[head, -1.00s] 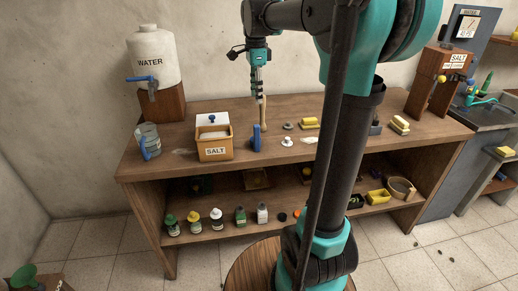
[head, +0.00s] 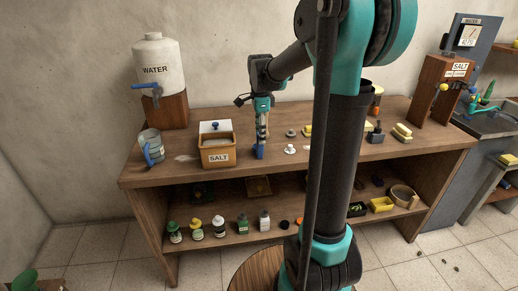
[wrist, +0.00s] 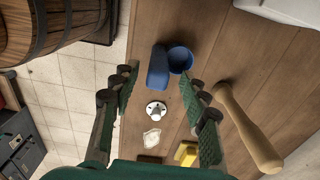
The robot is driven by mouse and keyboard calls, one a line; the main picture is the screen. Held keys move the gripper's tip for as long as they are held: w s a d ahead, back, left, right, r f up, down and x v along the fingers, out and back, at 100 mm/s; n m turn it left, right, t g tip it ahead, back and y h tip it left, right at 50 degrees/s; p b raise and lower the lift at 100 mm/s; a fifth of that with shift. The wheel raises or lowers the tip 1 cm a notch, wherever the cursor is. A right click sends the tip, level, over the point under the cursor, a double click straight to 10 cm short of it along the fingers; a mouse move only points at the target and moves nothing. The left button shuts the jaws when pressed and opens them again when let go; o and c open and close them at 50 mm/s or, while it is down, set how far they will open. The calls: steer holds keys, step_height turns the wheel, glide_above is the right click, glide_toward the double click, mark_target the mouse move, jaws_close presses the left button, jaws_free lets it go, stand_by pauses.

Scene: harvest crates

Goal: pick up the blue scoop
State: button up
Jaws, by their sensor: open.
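The blue scoop (head: 259,153) stands on the wooden bench, right of the salt box. In the wrist view its round blue bowl (wrist: 180,60) and thick upright blue part (wrist: 158,70) sit side by side, beyond the fingertips. My gripper (head: 261,134) points down just above the scoop in the head view. In the wrist view my gripper (wrist: 165,92) is open, with nothing between its fingers. A pale wooden rod (wrist: 248,128) lies just right of the right finger and is close to it.
The salt box (head: 217,158) stands left of the scoop, with a jug (head: 151,147) and water tank (head: 157,70) farther left. A small white knobbed piece (wrist: 156,109) and a yellow block (wrist: 186,154) lie nearby. A barrel (wrist: 60,28) stands beside the bench.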

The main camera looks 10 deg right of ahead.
glide_above(260, 158)
steer(key=w, duration=0.1)
step_height(260, 158, down, 4)
steer(key=shift+w+f, duration=0.15)
steer(key=shift+f, duration=0.05)
jaws_close()
